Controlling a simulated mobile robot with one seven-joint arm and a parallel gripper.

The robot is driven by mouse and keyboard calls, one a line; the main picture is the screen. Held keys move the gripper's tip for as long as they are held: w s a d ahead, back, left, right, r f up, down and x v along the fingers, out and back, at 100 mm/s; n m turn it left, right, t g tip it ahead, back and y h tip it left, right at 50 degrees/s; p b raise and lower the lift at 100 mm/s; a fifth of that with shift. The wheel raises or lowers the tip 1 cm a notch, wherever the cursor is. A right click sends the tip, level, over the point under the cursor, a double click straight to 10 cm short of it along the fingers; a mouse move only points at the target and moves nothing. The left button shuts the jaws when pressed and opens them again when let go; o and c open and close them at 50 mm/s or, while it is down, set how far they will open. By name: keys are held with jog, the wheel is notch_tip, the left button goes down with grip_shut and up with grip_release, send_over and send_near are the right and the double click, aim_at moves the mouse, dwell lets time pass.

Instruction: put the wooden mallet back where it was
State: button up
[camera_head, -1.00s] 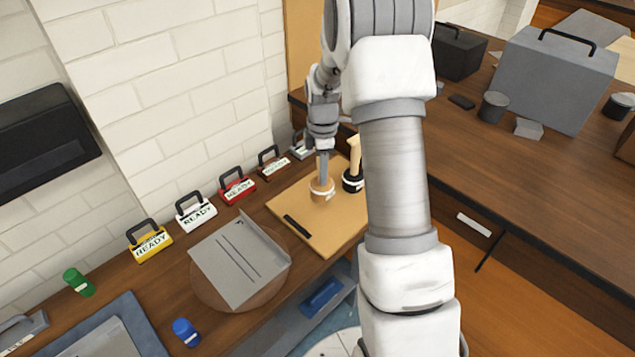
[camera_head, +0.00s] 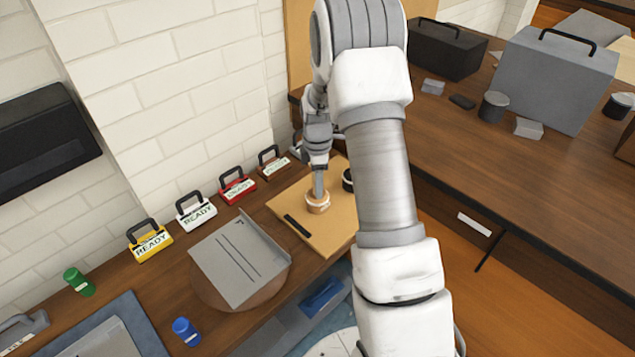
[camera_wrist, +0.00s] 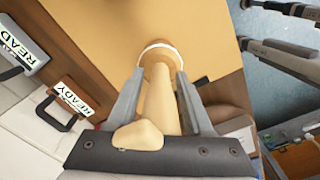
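The wooden mallet (camera_head: 318,203) has a tan round head with a white band and a pale handle. It is head down over the tan board (camera_head: 337,232), in the board's middle; whether the head touches the board I cannot tell. My gripper (camera_head: 319,186) points down from above it. In the wrist view, my gripper (camera_wrist: 160,78) has one finger on each side of the mallet's handle (camera_wrist: 158,100), and the handle's end sticks up near the palm. A black-headed mallet (camera_head: 348,181) stands just right of it, mostly hidden by my arm.
A black bar (camera_head: 298,226) lies on the board's left part. Several READY boxes (camera_head: 238,187) line the wall. A grey tray (camera_head: 240,262) sits on a round wooden disc to the left. A brown counter (camera_head: 520,200) with cases is at right.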

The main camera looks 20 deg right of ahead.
jog(key=shift+o, duration=0.5)
jog(key=shift+r, duration=0.2)
notch_tip(320, 180, up, 12)
jog(key=s+a+r+m+t, duration=0.1)
jog(key=s+a+r+m, duration=0.2)
jog(key=s+r, duration=0.35)
jog(key=s+a+r+m+t, duration=0.25)
jog(key=s+r+m, duration=0.2)
jog(key=r, duration=0.25)
jog(key=s+a+r+m+t, duration=0.1)
jog(key=s+m, duration=0.3)
jog(key=s, duration=0.4)
jog(key=s+a+r+m+t, duration=0.1)
jog(key=s+a+m, duration=0.2)
jog(key=s, duration=0.5)
jog(key=shift+s+a+r+m, duration=0.15)
jog(key=shift+a+r+m, duration=0.2)
jog(key=shift+a, duration=0.15)
